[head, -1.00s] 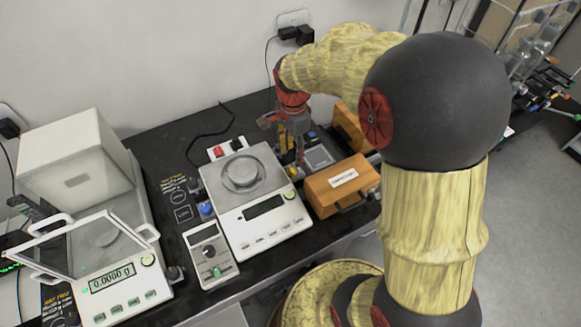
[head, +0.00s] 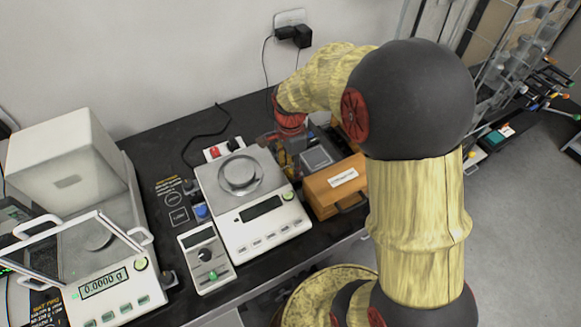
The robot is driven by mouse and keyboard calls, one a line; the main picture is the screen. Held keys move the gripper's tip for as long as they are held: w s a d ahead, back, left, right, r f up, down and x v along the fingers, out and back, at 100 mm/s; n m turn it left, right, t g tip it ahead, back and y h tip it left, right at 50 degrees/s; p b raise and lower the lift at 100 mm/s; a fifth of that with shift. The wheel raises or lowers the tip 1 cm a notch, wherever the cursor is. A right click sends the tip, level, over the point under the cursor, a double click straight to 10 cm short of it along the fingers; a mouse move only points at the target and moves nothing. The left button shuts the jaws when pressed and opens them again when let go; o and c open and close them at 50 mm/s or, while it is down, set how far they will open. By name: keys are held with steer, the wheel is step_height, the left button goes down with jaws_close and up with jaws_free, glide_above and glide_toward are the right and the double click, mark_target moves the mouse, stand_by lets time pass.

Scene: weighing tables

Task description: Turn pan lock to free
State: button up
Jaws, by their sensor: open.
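A white balance (head: 267,228) with a round metal pan (head: 239,176) stands in the middle of the black table. To its left are a blue knob (head: 201,211) and printed dark markings (head: 177,207). I cannot tell which part is the pan lock or how it is set. A second balance (head: 116,292) with a glass shield stands at the left and reads 0.0000 g. My gripper (head: 287,160) is open, pointing down behind the white balance's back right corner, apart from the blue knob. My arm and the tools there partly hide its fingers.
A grey control box (head: 207,262) with a black dial stands in front of the blue knob. An orange-brown box (head: 333,187) with a handle stands right of the white balance. A power strip (head: 222,150) with a red switch lies behind it.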

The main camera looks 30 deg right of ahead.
steer(key=shift+c, duration=0.7)
jaws_close()
steer(key=shift+r+m+p, duration=0.1)
steer(key=shift+m+p, duration=0.2)
steer(key=shift+p, duration=0.1)
steer(key=shift+s+m+p, duration=0.1)
steer(key=shift+m+p, duration=0.75)
steer(key=shift+m, duration=0.15)
steer(key=shift+m+p, duration=1.1)
steer(key=shift+m, duration=0.7)
